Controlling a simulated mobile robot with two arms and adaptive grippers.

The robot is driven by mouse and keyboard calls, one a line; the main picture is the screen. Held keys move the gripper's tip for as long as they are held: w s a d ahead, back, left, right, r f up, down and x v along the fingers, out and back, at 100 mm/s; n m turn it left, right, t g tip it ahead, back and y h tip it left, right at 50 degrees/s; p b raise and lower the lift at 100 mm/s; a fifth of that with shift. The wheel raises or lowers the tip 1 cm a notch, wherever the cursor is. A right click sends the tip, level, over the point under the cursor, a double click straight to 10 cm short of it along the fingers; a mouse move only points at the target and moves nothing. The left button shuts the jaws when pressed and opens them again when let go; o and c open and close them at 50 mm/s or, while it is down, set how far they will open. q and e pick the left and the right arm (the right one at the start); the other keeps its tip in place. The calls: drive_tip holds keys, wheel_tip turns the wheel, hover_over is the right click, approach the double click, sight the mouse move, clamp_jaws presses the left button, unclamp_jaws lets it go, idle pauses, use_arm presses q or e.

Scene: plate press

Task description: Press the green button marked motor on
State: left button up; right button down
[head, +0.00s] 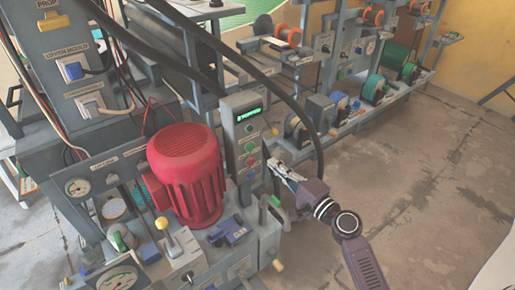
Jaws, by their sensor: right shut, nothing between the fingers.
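A grey control box (232,118) with a lit green display (249,115) stands right of the red motor (187,175). Below the display is a column of small buttons, with a green one (249,128) near the top and a red one (251,162) lower down. Their labels are too small to read, so I cannot tell which is marked motor on. My right gripper (273,166) is shut and empty, its fingertips close to the box's lower right side. I cannot tell whether it touches the box. My left gripper is out of view.
Black hoses (262,70) arch over the box and hang down behind my right gripper. A yellow-knobbed lever (162,224), a blue part (229,231) and gauges (118,279) sit on the machine below. Shelves with reels (375,88) stand behind. Floor to the right is open.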

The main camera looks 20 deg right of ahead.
sight(252, 145)
drive_tip(key=x, duration=0.7)
drive_tip(key=shift+w+a, duration=0.1)
drive_tip(key=shift+w, duration=0.15)
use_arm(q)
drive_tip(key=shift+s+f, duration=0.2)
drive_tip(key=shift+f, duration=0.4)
use_arm(e)
drive_tip(key=shift+w+a+f, duration=0.1)
drive_tip(key=shift+w+a, duration=0.15)
drive_tip(key=shift+w, duration=0.4)
